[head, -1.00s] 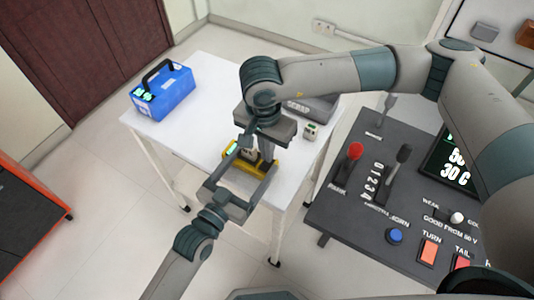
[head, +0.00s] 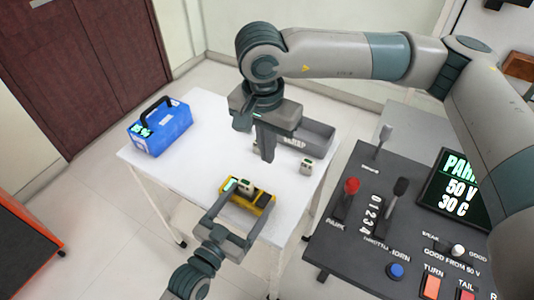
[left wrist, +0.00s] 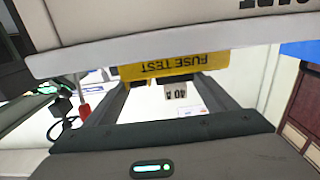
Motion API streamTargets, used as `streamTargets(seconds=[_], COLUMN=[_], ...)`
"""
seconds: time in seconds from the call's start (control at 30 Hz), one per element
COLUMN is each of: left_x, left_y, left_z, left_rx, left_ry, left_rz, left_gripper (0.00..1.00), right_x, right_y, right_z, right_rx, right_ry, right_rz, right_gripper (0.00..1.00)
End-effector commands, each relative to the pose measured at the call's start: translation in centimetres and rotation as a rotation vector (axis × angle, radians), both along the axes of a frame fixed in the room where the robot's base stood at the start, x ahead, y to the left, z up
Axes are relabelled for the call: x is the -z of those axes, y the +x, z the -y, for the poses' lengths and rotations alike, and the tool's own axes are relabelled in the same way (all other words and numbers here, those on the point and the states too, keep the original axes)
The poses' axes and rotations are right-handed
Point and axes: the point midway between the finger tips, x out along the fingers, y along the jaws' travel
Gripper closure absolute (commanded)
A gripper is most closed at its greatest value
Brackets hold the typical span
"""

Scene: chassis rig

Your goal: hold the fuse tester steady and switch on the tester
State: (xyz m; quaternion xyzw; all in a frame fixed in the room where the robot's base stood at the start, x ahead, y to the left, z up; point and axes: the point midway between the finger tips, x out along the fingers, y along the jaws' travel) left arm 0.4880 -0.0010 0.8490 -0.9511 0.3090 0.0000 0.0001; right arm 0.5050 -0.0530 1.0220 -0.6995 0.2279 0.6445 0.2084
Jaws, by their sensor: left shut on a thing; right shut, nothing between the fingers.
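The yellow fuse tester (head: 236,198) lies on the white table near its front edge. It has a small lit green display (head: 229,184) at its left end, a pale fuse (head: 245,187) standing on it and a dark part (head: 264,200) at its right end. My left gripper (head: 248,203) is shut on the tester, one finger at each end. The left wrist view shows its "FUSE TEST" face (left wrist: 175,66) between the fingers, with a fuse marked 40 (left wrist: 177,92). My right gripper (head: 267,157) is shut and empty, pointing down behind the tester and apart from it.
A second pale fuse (head: 306,167) stands on the white table (head: 205,140), right of my right gripper. A grey bin (head: 318,134) is behind it. A blue box with a black handle (head: 165,135) stands at the left. A console (head: 355,235) with levers and buttons is at the right.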

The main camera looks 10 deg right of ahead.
Motion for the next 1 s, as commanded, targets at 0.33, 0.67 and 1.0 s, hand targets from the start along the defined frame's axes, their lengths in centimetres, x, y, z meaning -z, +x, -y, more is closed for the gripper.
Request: streamTargets(seconds=[0.33,0.67,1.0], left_x=[0.0,0.0,0.1], left_y=[0.0,-0.2,-2.9], left_z=[0.0,-0.1,-2.1], left_rx=[0.0,0.0,0.0], left_ry=[0.0,0.001,0.002], left_rz=[0.0,-0.001,-0.002], left_gripper=[0.03,0.0,0.0], right_x=[0.0,0.0,0.0], right_y=[0.0,0.0,0.0], right_z=[0.0,0.0,0.0], right_rx=[0.0,0.0,0.0], right_ry=[0.0,0.0,0.0], right_rz=[0.0,0.0,0.0], right_gripper=[1.0,1.0,1.0])
